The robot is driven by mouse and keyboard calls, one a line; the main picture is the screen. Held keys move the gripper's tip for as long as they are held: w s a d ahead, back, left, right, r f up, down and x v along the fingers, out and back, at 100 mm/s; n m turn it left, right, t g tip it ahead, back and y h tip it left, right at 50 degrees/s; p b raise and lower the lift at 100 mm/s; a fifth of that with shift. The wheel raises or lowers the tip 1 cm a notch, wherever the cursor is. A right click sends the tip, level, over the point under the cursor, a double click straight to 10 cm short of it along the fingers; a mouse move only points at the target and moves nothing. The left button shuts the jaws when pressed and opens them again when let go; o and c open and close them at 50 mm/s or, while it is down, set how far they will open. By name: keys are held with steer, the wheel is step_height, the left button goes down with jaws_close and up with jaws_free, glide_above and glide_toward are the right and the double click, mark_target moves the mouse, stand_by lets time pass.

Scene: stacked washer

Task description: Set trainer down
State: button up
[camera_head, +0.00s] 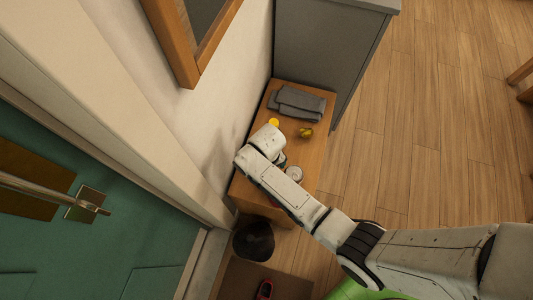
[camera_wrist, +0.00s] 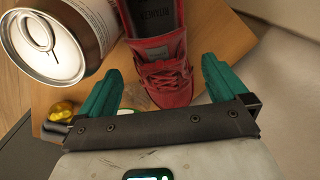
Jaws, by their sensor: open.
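A red trainer (camera_wrist: 165,80) with red laces and a dark insole shows in the wrist view, over the wooden top of a small table (camera_head: 310,150). Its toe points towards my gripper (camera_wrist: 161,66). The two teal fingers are spread apart, one on each side of the trainer's toe, with gaps showing beside it. I cannot tell whether the sole rests fully on the wood. In the head view my arm covers the gripper and most of this trainer. Another red shoe (camera_head: 265,290) lies on a dark mat (camera_head: 238,278) on the floor.
A can (camera_wrist: 55,40) stands close to the trainer; a can top also shows in the head view (camera_head: 294,173). A folded grey cloth (camera_head: 297,102) and small yellow items (camera_head: 306,132) lie on the table. A dark bin (camera_head: 254,240) stands below. Open floor lies to the right.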

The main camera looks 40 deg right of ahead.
step_height(320, 180, down, 5)
steer(key=shift+a+r+b, duration=0.1)
steer(key=shift+r+b, duration=0.05)
steer(key=shift+b, duration=0.4)
steer(key=shift+c, duration=0.5)
steer(key=c, duration=1.1)
steer(key=shift+r, duration=0.1)
